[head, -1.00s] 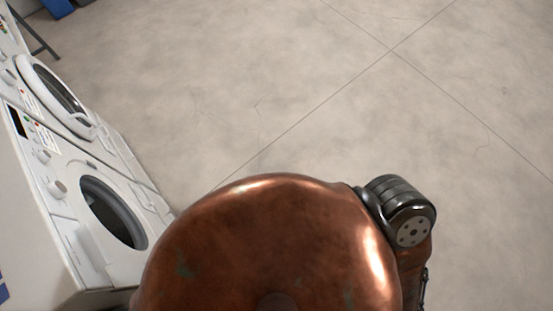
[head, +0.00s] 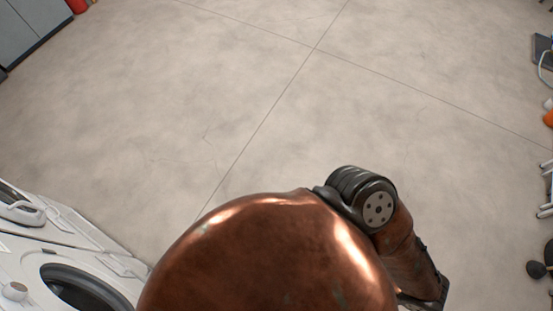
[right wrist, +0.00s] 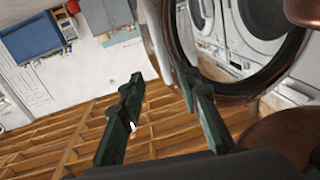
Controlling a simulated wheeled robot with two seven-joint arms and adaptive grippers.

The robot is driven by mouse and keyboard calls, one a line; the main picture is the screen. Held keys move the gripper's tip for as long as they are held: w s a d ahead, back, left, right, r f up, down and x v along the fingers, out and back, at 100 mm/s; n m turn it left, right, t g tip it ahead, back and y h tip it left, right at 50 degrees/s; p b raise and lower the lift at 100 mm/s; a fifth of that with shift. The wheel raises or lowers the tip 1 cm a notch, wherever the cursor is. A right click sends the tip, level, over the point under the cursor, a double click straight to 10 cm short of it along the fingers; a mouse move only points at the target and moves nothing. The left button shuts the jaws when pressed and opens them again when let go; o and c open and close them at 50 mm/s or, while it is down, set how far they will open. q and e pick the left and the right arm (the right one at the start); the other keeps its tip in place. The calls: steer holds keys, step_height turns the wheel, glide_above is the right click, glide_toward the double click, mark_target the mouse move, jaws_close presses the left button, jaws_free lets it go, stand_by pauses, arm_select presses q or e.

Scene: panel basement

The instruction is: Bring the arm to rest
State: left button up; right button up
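My right arm hangs down beside my copper body at the lower right of the head view, its forearm partly cut off by the body and picture edge. My right gripper (right wrist: 165,115) shows in the right wrist view with its two dark green fingers spread apart. Nothing is between the fingers. My left arm and left gripper are not in either view.
A white washing machine (head: 60,262) stands at the lower left, close to my body. A grey cabinet (head: 28,25) is at the upper left. Various items line the right edge. The concrete floor (head: 240,100) ahead is clear.

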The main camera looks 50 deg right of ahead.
stand_by(0.3)
steer(key=d+f+g+h+b, duration=0.1)
steer(key=d+f+g+b, duration=0.2)
steer(key=f, duration=0.9)
steer(key=d+f+g+h+b, duration=0.2)
steer(key=d+f, duration=0.1)
steer(key=f, duration=0.8)
steer(key=d+f+g+h+b, duration=0.1)
steer(key=d+f+g+b, duration=0.2)
steer(key=f, duration=0.9)
arm_select(q)
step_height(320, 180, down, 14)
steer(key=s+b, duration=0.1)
steer(key=b, duration=0.4)
steer(key=shift+b, duration=0.35)
arm_select(e)
steer(key=s+d+f+m+g+h, duration=0.1)
steer(key=s+d+f+g, duration=0.2)
steer(key=f, duration=0.6)
steer(key=s+d+f+m+g+h, duration=0.1)
steer(key=s+d+f+g, duration=0.2)
steer(key=f, duration=0.7)
steer(key=s+g, duration=0.2)
steer(key=s, duration=0.1)
steer(key=shift+s+d, duration=0.15)
steer(key=shift+d, duration=0.1)
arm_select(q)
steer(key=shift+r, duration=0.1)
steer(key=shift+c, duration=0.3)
